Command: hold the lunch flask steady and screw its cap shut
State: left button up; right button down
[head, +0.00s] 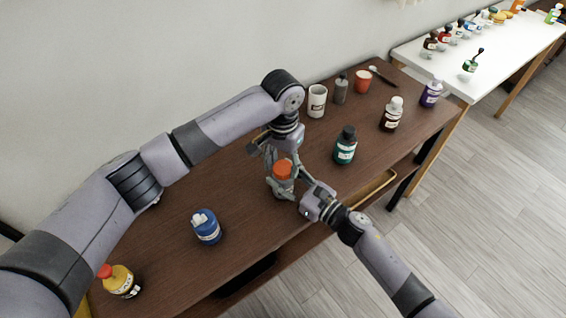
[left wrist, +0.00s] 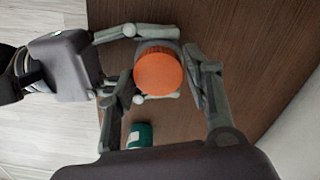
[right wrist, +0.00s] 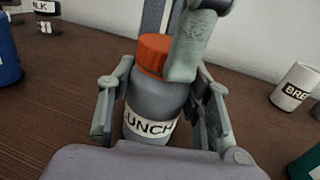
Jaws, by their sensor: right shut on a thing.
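The lunch flask (right wrist: 152,108) is a grey bottle with a white label reading "UNCH" in the right wrist view. It stands upright on the brown table. Its orange cap (head: 282,169) sits on top; whether the thread is tight cannot be told. My right gripper (right wrist: 160,100) is shut on the flask's body, one finger on each side. My left gripper (left wrist: 160,68) is above, its open fingers on either side of the cap (left wrist: 158,74), with small gaps showing. In the head view the left gripper and arm partly hide the flask.
A teal bottle (head: 345,147) stands right of the flask, a blue bottle (head: 206,228) to its left. A yellow bottle (head: 121,282) is near left. A white table (head: 500,60) holds several bottles.

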pick_arm(q)
jog(key=o, duration=0.4)
jog(key=shift+c, duration=0.2)
notch_tip(320, 180, up, 12)
dwell(0.4)
pick_arm(e)
jog(key=c, duration=0.7)
grip_release()
jog(key=shift+c, duration=0.2)
